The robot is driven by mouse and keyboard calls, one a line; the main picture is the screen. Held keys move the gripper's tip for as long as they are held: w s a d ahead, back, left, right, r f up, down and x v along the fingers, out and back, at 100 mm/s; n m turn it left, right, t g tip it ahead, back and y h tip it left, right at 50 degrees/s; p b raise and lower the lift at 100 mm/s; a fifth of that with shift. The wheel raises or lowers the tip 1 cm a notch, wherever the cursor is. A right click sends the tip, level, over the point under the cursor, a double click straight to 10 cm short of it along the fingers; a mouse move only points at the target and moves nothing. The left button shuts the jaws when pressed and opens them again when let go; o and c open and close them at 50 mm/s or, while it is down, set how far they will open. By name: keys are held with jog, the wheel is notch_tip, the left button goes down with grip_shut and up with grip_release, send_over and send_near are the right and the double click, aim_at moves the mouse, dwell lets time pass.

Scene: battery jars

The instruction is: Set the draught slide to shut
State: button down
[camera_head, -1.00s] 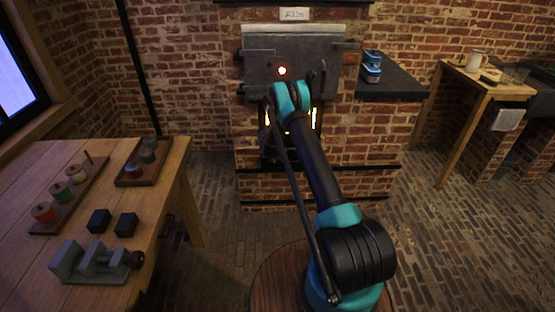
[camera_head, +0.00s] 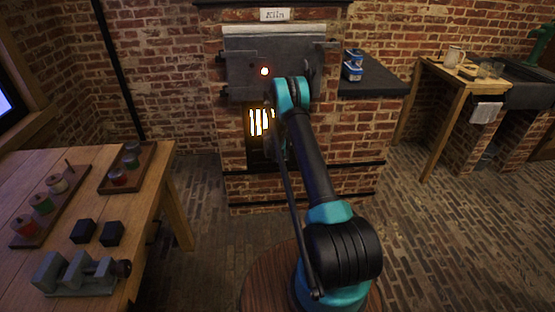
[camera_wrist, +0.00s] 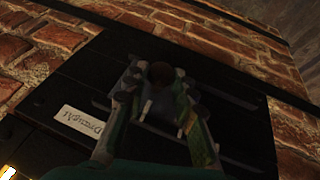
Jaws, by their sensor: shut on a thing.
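The draught slide shows in the wrist view as a grey plate (camera_wrist: 165,113) with a round dark knob (camera_wrist: 160,72), set on a dark panel (camera_wrist: 62,88). My gripper (camera_wrist: 158,86) is shut on the knob, one finger on each side. The fingers hide part of the plate, and I cannot tell its exact setting. In the head view my arm reaches to the kiln (camera_head: 240,75), below its grey door. The arm hides the slide there.
A barred opening (camera_head: 260,122) glows under the kiln door. A wooden table (camera_head: 150,215) at left carries a grey vise (camera_head: 78,272), black blocks and jar racks. A dark shelf (camera_head: 375,80) with blue tins is right of the kiln. The brick floor between is clear.

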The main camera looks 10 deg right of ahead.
jog(key=c, duration=1.2)
grip_release()
jog(key=shift+d, duration=0.35)
jog(key=shift+a, duration=0.1)
jog(key=shift+r, duration=0.1)
jog(key=shift+s+a+r, duration=0.15)
jog(key=shift+r, duration=0.05)
jog(key=v, duration=1.1)
jog(key=shift+r, duration=0.2)
